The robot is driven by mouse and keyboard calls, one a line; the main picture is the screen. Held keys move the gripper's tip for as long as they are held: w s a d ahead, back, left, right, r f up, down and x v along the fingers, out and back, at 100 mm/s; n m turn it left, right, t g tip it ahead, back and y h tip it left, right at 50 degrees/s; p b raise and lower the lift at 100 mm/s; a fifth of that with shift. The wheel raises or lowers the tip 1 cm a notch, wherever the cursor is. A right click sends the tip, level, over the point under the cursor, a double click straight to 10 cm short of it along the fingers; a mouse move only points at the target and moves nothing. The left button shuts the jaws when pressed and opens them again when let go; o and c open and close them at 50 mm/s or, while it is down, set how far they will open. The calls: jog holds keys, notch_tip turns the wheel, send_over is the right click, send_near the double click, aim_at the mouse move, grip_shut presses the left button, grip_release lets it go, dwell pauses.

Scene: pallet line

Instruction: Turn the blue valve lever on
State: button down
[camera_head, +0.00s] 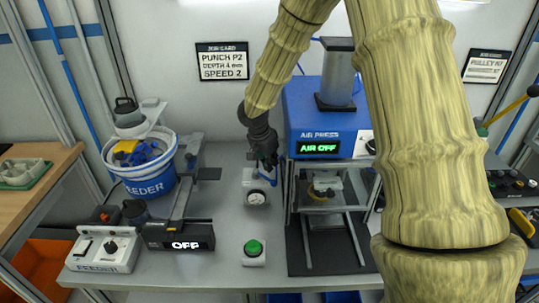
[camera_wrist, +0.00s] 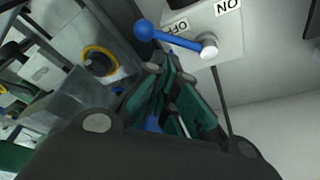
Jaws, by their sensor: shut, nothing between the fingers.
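The blue valve lever (camera_wrist: 172,38) shows in the wrist view, with a ball knob at its left end and a silver pivot at its right. It sits on a light valve box (camera_wrist: 222,22) marked OFF and ON, and lies along the OFF label, pointing away from ON. In the head view the blue lever (camera_head: 266,171) is partly hidden behind my gripper (camera_head: 268,163). In the wrist view my gripper (camera_wrist: 165,78) is shut and empty, its green-padded fingertips just below the lever; I cannot tell whether they touch it.
The blue air press (camera_head: 318,112) right of my gripper has a display reading AIR OFF.

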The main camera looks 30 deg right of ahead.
aim_at(265, 177)
jog(key=shift+p+x, duration=0.6)
jog(key=shift+x, duration=1.6)
jog(key=shift+a+b, duration=0.15)
jog(key=shift+b, duration=0.2)
